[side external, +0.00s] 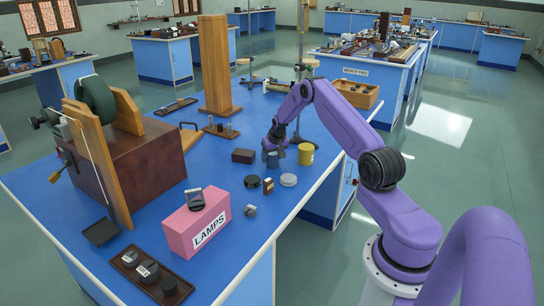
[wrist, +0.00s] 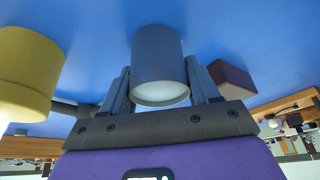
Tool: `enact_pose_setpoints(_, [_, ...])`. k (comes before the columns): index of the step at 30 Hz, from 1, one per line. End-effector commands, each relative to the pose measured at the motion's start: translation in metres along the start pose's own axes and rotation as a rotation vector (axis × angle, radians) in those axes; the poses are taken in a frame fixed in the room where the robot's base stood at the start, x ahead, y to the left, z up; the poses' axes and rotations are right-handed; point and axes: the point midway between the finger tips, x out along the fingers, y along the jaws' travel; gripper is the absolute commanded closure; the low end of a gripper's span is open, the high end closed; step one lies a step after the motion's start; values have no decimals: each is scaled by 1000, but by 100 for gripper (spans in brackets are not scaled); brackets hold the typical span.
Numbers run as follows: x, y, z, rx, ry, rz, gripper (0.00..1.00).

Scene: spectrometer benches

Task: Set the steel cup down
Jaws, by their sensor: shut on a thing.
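The steel cup (wrist: 158,62) is grey and cylindrical. My gripper (wrist: 160,84) is shut on it, with one dark finger on each side of the cup in the wrist view. In the side external view the cup (side external: 273,160) is small and partly covered by my gripper (side external: 278,150), low over the blue bench top (side external: 235,262). I cannot tell whether its base touches the bench.
A yellow pot (side external: 306,154) stands close on the right, and a dark brown block (side external: 243,156) on the left. A black disc (side external: 252,181), a small box (side external: 268,186) and a white disc (side external: 288,180) lie in front. The pink LAMPS box (side external: 196,226) is nearer the camera.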

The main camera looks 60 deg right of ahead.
Motion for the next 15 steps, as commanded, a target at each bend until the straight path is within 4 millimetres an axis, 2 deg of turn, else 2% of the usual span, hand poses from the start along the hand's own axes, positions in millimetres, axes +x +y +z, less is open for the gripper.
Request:
enact_pose_setpoints(2, [2, 0, 1, 0, 0, 0, 77])
enact_pose_setpoints(3, [2, 0, 1, 0, -1, 0, 27])
enact_pose_setpoints(4, [2, 0, 1, 0, -1, 0, 17])
enact_pose_setpoints(5, [2, 0, 1, 0, -1, 0, 14])
enact_pose_setpoints(15, [-1, 0, -1, 0, 1, 0, 14])
